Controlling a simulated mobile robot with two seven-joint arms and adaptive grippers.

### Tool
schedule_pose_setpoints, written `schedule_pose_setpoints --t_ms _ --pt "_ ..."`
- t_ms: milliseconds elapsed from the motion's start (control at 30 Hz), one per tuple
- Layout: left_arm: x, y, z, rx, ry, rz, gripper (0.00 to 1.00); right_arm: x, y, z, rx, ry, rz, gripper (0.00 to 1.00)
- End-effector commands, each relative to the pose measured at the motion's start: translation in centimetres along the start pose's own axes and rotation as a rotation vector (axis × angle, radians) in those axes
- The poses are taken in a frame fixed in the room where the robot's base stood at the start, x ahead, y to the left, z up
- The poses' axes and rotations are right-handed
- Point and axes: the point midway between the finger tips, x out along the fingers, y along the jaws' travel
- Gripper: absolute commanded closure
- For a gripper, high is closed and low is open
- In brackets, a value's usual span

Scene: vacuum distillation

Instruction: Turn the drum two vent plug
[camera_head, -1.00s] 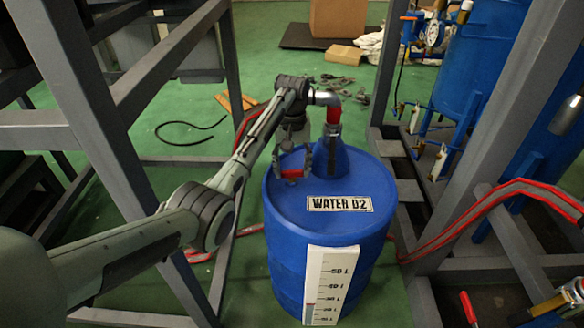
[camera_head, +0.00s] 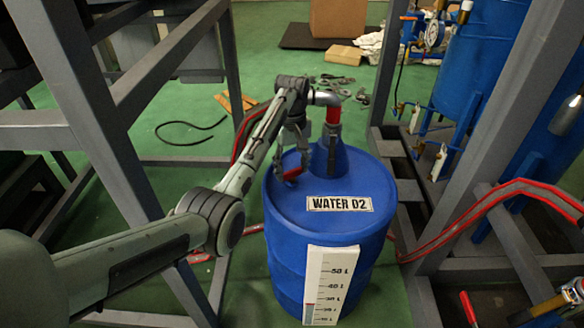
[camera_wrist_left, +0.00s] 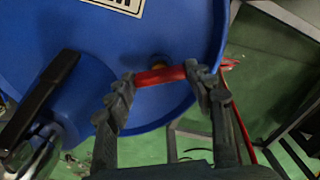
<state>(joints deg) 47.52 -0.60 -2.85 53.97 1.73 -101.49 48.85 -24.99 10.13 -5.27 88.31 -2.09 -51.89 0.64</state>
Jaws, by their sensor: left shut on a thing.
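The blue drum (camera_head: 335,215) labelled "WATER D2" stands upright on the floor at the centre of the head view. My left gripper (camera_head: 305,166) is over the left part of its lid. In the left wrist view my left gripper (camera_wrist_left: 166,76) has its two fingers at the ends of a red bar-shaped plug handle (camera_wrist_left: 160,76), shut on it. The red handle also shows in the head view (camera_head: 292,173), slanted and partly covered by the fingers.
A level scale (camera_head: 328,285) is on the drum's front. Grey frame posts (camera_head: 112,150) stand left and right. Red hoses (camera_head: 470,222) run to the right.

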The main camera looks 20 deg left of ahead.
Motion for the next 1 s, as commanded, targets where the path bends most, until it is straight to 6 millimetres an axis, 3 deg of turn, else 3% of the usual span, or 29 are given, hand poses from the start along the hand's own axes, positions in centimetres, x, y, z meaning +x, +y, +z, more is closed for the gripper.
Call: schedule_pose_setpoints --t_ms 200,233,400,767,1000 --pt "-0.1 0.1 -0.1 0.001 0.004 0.002 0.76 0.0 0.4 0.2 -0.005 -0.003 0.006 0.6" --pt "-0.2 0.1 -0.1 0.001 0.004 0.002 0.45 0.0 0.4 0.2 -0.005 -0.003 0.006 0.6" --pt "-0.1 0.0 -0.1 0.001 0.002 0.002 0.26 0.0 0.4 0.3 -0.005 -0.004 0.006 0.6" --pt "-0.5 0.0 -0.1 0.002 0.002 0.002 0.26 0.0 -0.2 0.3 0.001 -0.004 -0.003 0.6" --pt "-4.8 0.1 -0.1 0.002 0.004 0.006 0.26 0.0 0.0 0.2 0.0 -0.002 -0.001 0.6"
